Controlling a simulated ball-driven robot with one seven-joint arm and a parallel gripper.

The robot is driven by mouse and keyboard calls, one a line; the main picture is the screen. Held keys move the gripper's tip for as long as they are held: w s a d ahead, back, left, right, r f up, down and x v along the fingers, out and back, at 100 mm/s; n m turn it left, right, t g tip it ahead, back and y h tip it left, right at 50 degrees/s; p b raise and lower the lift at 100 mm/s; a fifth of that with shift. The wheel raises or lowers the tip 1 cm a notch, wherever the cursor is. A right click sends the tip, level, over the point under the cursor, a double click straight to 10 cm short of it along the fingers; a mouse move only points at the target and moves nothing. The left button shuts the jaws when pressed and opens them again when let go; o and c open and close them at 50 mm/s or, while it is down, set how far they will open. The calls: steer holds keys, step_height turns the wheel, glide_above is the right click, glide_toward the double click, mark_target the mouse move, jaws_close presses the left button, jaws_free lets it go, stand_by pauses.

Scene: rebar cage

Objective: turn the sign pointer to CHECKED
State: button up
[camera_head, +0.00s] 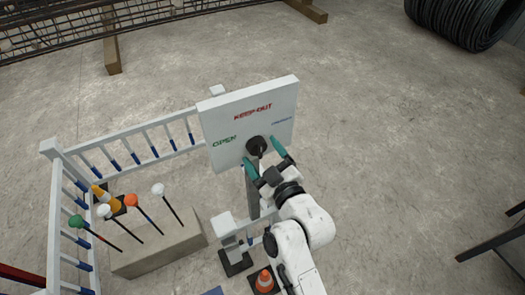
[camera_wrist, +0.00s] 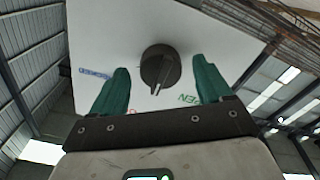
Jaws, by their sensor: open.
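The white sign board (camera_head: 248,122) carries a red KEEP-OUT at top, a green OPEN at left and a small blue label at right. Its round black pointer knob (camera_head: 256,146) is near the lower middle. In the wrist view the knob (camera_wrist: 160,62) has a ridge with a pale mark at the lower end, between the blue label (camera_wrist: 95,74) and the partly covered green word (camera_wrist: 188,98).
A white railing (camera_head: 135,152) stands left of the sign. A concrete block (camera_head: 165,245) with several colour-capped rods is below it. An orange cone (camera_head: 264,281) is near my arm. Open concrete floor lies to the right, with a dark frame (camera_head: 495,245) at the edge.

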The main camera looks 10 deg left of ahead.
steer(key=shift+w+a, duration=0.2)
steer(key=shift+w, duration=0.1)
steer(key=shift+c, duration=0.2)
steer(key=c, duration=1)
steer(key=shift+m, duration=0.4)
steer(key=m+p, duration=0.1)
steer(key=m, duration=0.4)
steer(key=m+p, duration=0.1)
steer(key=m, duration=0.5)
steer(key=shift+s+p, duration=0.1)
steer(key=shift+p, duration=0.2)
